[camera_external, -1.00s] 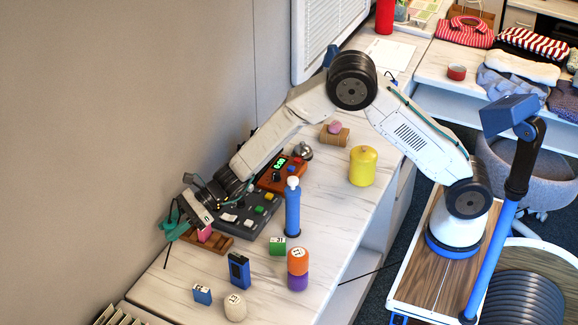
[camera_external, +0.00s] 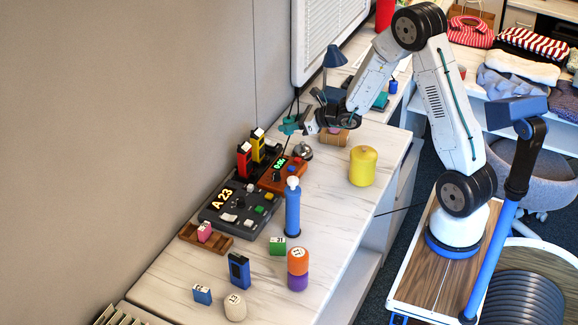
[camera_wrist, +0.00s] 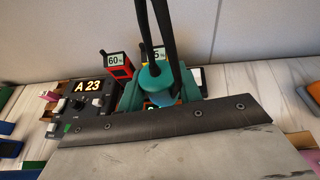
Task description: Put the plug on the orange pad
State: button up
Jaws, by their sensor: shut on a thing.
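The plug appears to be the teal piece (camera_external: 289,125) with thin black cord at the tip of my gripper (camera_external: 303,124). My gripper is shut on it and holds it above the far part of the counter, near the wall. In the wrist view the teal plug (camera_wrist: 160,82) sits behind a dark metal bar, with two black cord strands rising from it. I cannot make out an orange pad with certainty; an orange-brown box (camera_external: 268,181) with a green display stands on the counter, nearer the camera than my gripper.
A grey console (camera_external: 236,211) reading "A 23" and red and yellow blocks (camera_external: 258,146) stand along the wall. A blue bottle (camera_external: 292,212), a yellow canister (camera_external: 362,166) and a wooden block (camera_external: 334,136) stand nearby. The counter between bottle and canister is clear.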

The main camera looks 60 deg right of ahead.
jog(key=shift+n+y, duration=0.6)
jog(key=shift+y, duration=0.3)
jog(key=s+d+f, duration=0.1)
jog(key=s+d, duration=0.2)
jog(key=d, duration=0.4)
jog(key=s+d+f, duration=0.1)
jog(key=s+d, duration=0.2)
jog(key=d, duration=0.5)
jog(key=s+d+f, duration=0.2)
jog(key=s+d, duration=0.1)
jog(key=d, duration=0.5)
jog(key=shift+s, duration=0.35)
jog(key=shift+n+g+y, duration=0.3)
jog(key=w+d, duration=0.2)
jog(key=w, duration=0.2)
jog(key=w+d+f, duration=0.1)
jog(key=w+d, duration=0.2)
jog(key=w, duration=0.2)
jog(key=w+d, duration=0.3)
jog(key=w, duration=0.1)
jog(key=shift+w+f, duration=0.25)
jog(key=shift+f, duration=1.75)
jog(key=shift+f, duration=0.1)
jog(key=o, duration=1)
